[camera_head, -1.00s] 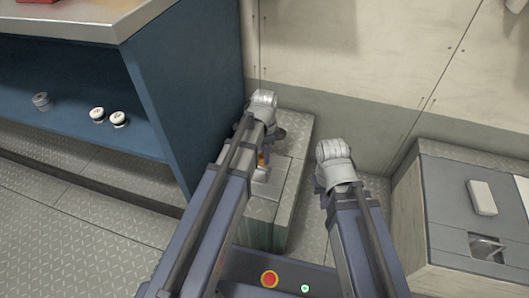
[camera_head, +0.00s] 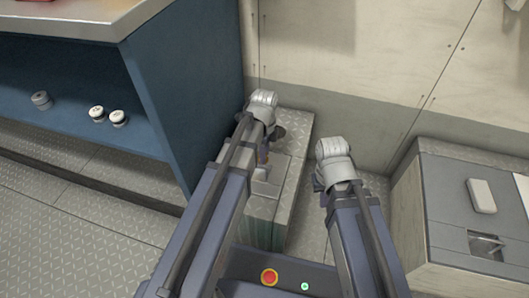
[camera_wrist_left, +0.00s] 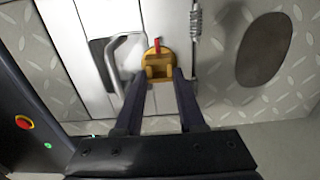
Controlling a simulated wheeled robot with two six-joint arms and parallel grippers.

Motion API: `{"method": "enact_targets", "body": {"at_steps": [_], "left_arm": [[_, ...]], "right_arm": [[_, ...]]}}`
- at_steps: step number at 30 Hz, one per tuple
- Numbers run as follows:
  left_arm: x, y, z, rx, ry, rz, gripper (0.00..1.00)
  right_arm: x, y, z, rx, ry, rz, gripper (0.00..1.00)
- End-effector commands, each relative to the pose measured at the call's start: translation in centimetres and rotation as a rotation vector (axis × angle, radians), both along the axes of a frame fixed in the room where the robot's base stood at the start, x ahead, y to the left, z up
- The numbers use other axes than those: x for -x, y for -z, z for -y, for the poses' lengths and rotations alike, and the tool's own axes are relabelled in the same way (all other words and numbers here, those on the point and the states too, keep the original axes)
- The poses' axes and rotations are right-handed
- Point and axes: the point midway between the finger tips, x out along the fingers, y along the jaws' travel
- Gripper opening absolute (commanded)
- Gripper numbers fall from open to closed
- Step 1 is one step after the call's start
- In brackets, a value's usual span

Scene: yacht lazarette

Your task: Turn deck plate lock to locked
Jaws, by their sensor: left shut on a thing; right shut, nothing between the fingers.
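The deck plate lock (camera_wrist_left: 158,66) is a yellow fitting with a small red mark (camera_wrist_left: 157,46) on its far side, set in a light grey plate (camera_wrist_left: 180,20). My left gripper (camera_wrist_left: 161,76) has its two dark fingers on either side of the lock and is shut on it. In the head view my left gripper (camera_head: 264,150) is over the low plated step, and the arm largely hides the lock. My right gripper (camera_head: 320,184) is shut and empty, above the floor right of the step; its fingertips are mostly hidden.
A metal handle (camera_wrist_left: 122,60) is beside the lock, and a dark oval (camera_wrist_left: 264,50) is on the other side. A blue shelf unit (camera_head: 190,90) with several round caps stands left. A grey cabinet (camera_head: 450,190) stands right. The wall (camera_head: 330,60) is close behind.

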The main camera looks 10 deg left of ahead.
Motion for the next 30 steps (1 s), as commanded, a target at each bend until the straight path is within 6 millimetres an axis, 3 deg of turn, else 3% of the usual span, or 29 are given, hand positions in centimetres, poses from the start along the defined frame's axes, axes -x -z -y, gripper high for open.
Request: {"method": "enact_targets", "body": {"at_steps": [12,13,15,21,30], "left_arm": [[0.01,0.0,0.01,0.0,0.008,0.0,0.0],[0.01,0.0,0.01,0.0,0.008,0.0,0.41],[0.02,0.0,0.01,0.0,0.007,0.0,0.49],[0.01,0.0,0.01,0.0,0.006,0.0,0.69],[0.01,-0.18,0.0,0.0,0.006,0.0,0.69]], "right_arm": [[0.0,0.0,0.0,0.0,0.0,0.0,0.0],[0.0,0.0,0.0,0.0,0.0,0.0,0.0],[0.0,0.0,0.0,0.0,0.0,0.0,0.0],[0.0,0.0,0.0,0.0,0.0,0.0,0.0],[0.0,-0.18,0.0,0.0,0.0,0.0,0.0]]}}
